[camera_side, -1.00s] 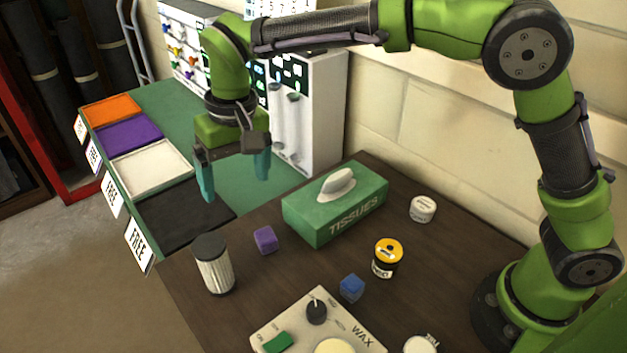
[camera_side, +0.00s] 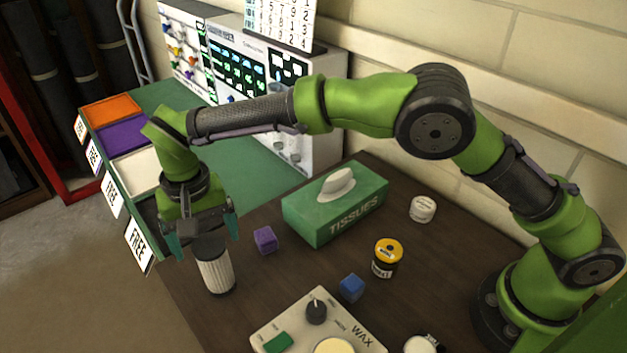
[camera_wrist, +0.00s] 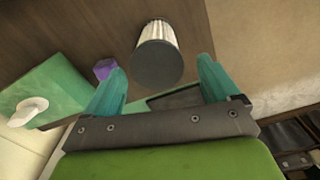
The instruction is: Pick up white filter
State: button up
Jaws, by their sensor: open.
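The white filter (camera_side: 216,274) is a ribbed white cylinder with dark end caps. It stands upright near the left front edge of the dark wooden table. My gripper (camera_side: 205,248) is open above the filter, its teal fingers apart, and it partly hides the filter's top in the side view. In the wrist view the filter (camera_wrist: 158,52) shows its dark top cap, ahead of and roughly between the two open fingers (camera_wrist: 162,80). Nothing is held. I cannot tell whether a finger touches the filter.
A purple cube (camera_side: 265,240) and a green tissue box (camera_side: 335,205) stand right of the filter. A blue cube (camera_side: 351,288), a yellow-lidded jar (camera_side: 387,257), a white-lidded jar (camera_side: 422,209) and a wax device (camera_side: 280,325) lie further right. Coloured trays (camera_side: 112,110) sit at the left.

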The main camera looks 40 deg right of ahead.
aim_at(214, 262)
jog(key=shift+s+f, duration=0.2)
jog(key=shift+f, duration=1.5)
jog(key=shift+s+f, duration=0.15)
jog(key=shift+f, duration=1.5)
jog(key=c, duration=1.2)
jog(key=shift+r, duration=0.1)
